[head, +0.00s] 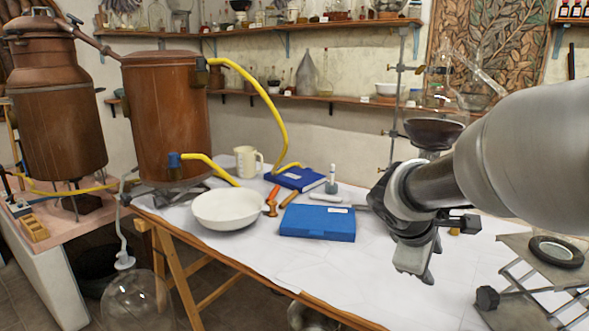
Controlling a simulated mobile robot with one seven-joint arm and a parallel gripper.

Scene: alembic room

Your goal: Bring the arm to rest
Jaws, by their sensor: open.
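My arm enters the head view from the right edge. My gripper (418,268) hangs over the right part of the white-covered table (290,262), pointing down. It is open, and I see nothing between its fingers. The far side of the gripper is partly hidden by its own body.
On the table, left of my gripper, are a blue case (318,222), a white bowl (228,208), a cream mug (246,162) and a blue book (297,179). A stand with a dark bowl (433,132) is behind my arm. Copper vessels (165,115) stand left.

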